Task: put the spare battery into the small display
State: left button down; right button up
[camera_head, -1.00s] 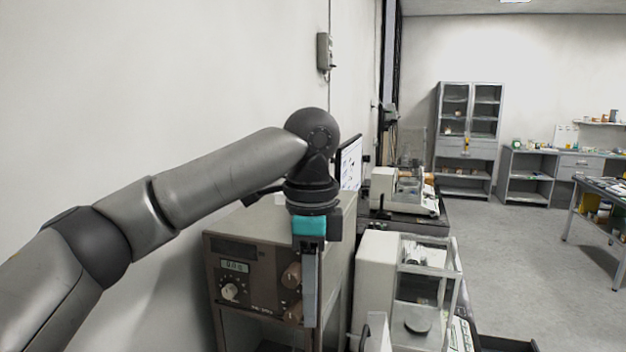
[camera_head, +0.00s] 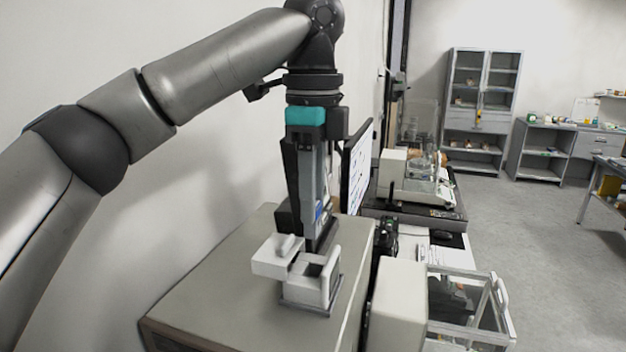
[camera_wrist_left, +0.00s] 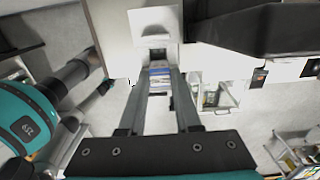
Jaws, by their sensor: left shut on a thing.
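My left gripper (camera_head: 312,226) points straight down over the top of the instrument cabinet. It is shut on the spare battery (camera_head: 321,211), a small piece with blue on it, mostly hidden between the fingers. In the left wrist view the battery (camera_wrist_left: 159,74) sits between the fingertips. A small white device, which I take for the small display (camera_head: 272,265), stands on the cabinet just under the fingers. It has an open recess, which shows as a dark slot (camera_wrist_left: 157,55) just beyond the battery. I cannot tell whether the battery touches it. My right gripper is out of view.
The beige cabinet top (camera_head: 215,300) is mostly bare around the display. A monitor (camera_head: 356,165) stands close to the right of my gripper. A white balance with a glass case (camera_head: 400,300) stands to the right, and another balance (camera_head: 410,180) farther back. A wall runs along the left.

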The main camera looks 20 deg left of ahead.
aim_at(313, 236)
pick_arm(q)
jog(key=shift+s+d+f, duration=0.1)
jog(key=shift+s+f, duration=0.05)
jog(key=shift+f, duration=0.1)
jog(key=shift+s+f, duration=0.1)
jog(key=shift+f, duration=0.65)
notch_tip(313, 236, down, 2)
jog(key=shift+f, duration=0.55)
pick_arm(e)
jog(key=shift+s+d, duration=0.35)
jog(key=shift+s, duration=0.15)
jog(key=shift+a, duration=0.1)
pick_arm(q)
jog(key=shift+f+b, duration=0.35)
jog(key=shift+f, duration=1.1)
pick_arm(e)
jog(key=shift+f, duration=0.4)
